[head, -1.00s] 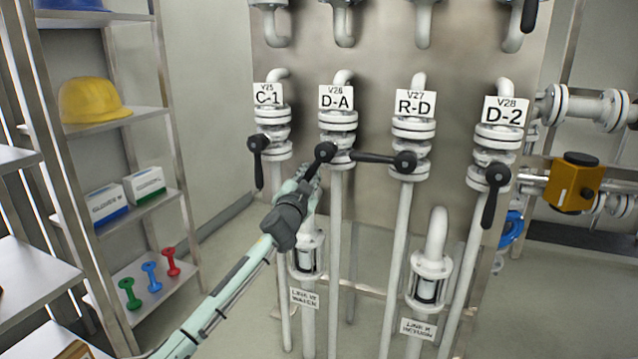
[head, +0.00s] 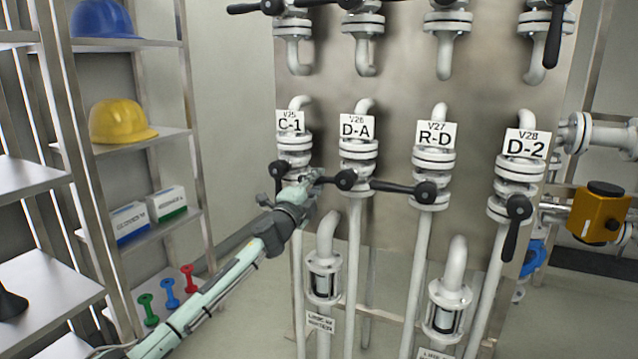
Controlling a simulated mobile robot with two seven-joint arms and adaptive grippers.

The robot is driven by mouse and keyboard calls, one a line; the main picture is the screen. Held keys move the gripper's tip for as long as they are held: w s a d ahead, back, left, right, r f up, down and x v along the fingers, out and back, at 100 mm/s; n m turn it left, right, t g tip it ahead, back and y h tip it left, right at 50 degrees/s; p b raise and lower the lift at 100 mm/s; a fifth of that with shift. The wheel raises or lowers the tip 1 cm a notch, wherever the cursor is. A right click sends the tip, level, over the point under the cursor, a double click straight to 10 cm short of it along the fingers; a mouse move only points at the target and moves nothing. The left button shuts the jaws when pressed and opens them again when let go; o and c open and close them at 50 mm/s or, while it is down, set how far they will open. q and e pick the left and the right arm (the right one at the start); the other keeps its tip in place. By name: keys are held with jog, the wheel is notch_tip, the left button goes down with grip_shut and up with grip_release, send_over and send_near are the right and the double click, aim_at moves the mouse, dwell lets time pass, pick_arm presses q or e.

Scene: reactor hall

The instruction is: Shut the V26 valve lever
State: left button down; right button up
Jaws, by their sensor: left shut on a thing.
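The V26 valve (head: 358,152) carries the label D-A and stands second from left in the row of labelled valves. Its black lever (head: 345,180) has its hub at the front of the pipe, and the handle points left, roughly level. My left gripper (head: 314,182) comes from the lower left and is shut on the handle's outer end, hiding part of it. My right gripper is not in view.
The V25 lever (head: 278,172) hangs down just left of my gripper, partly behind my arm. The V27 lever (head: 400,188) points left towards the V26 hub. The V28 lever (head: 513,225) hangs down. Shelves (head: 160,135) stand left.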

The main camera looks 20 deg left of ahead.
pick_arm(q)
jog(key=shift+a+r+m, duration=0.3)
jog(key=shift+r+m, duration=0.4)
jog(key=shift+r, duration=0.2)
jog(key=c, duration=1.4)
grip_release()
jog(key=shift+d+f, duration=0.2)
jog(key=shift+f, duration=0.05)
jog(key=shift+s+f, duration=0.15)
jog(key=shift+s, duration=0.1)
jog(key=s+f, duration=0.2)
jog(key=s, duration=0.9)
jog(key=shift+s+a, duration=0.15)
jog(key=shift+a, duration=0.1)
